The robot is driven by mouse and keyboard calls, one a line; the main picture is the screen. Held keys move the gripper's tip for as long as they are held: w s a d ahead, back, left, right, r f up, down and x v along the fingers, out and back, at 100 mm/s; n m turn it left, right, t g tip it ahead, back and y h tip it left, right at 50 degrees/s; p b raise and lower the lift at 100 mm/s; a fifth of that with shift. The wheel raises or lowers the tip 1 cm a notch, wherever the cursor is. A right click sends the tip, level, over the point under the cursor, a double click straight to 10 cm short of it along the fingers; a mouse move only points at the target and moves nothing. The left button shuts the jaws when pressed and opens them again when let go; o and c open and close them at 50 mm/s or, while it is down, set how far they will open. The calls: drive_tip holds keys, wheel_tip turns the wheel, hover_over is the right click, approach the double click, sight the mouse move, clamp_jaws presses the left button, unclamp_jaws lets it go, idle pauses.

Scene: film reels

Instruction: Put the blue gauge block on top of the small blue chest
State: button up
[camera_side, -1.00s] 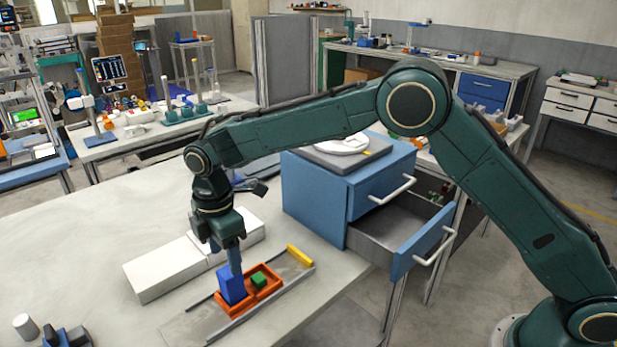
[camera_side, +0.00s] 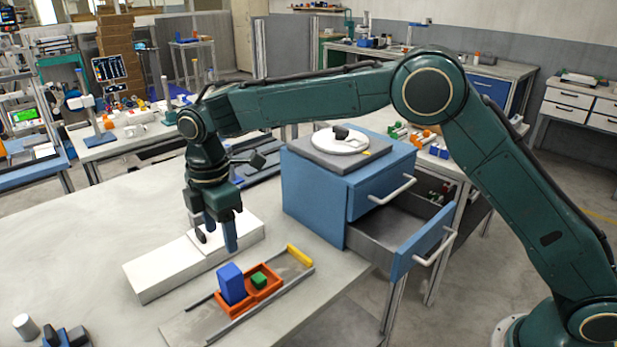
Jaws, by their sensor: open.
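The blue gauge block (camera_side: 231,284) stands upright in the left part of an orange tray (camera_side: 247,305). My gripper (camera_side: 216,240) is open and empty. In the picture it is up and left of the blue block, over the white box, apart from the block. The small blue chest (camera_side: 312,195) stands at the right edge of the table with its lower drawer (camera_side: 420,245) pulled out. Its top carries a grey slab with a white round plate (camera_side: 341,141) and a dark piece on it.
The orange tray rests between grey rails (camera_side: 260,310), with a yellow bar (camera_side: 299,255) at their far end. A long white box (camera_side: 160,270) lies behind the tray. A white cylinder (camera_side: 26,327) and dark blocks are at the front left. The left of the table is clear.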

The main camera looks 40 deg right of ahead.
drive_tip(key=s+d+r+m+t, duration=0.3)
drive_tip(key=s+d+r+m, duration=0.6)
drive_tip(key=s+d+r, duration=0.55)
drive_tip(key=s+d+f+m+t, duration=0.1)
drive_tip(key=s+d+m, duration=0.3)
drive_tip(key=s, duration=0.5)
drive_tip(key=s+d+f+m+t, duration=0.1)
drive_tip(key=s+d+m, duration=0.3)
drive_tip(key=s+d, duration=0.3)
drive_tip(key=shift+s+f+m+t, duration=0.3)
drive_tip(key=shift+s+f+m, duration=0.1)
drive_tip(key=shift+s, duration=0.7)
drive_tip(key=shift+o, duration=0.4)
drive_tip(key=shift+s+d+f, duration=0.15)
drive_tip(key=shift+s, duration=0.15)
drive_tip(key=shift+w, duration=0.15)
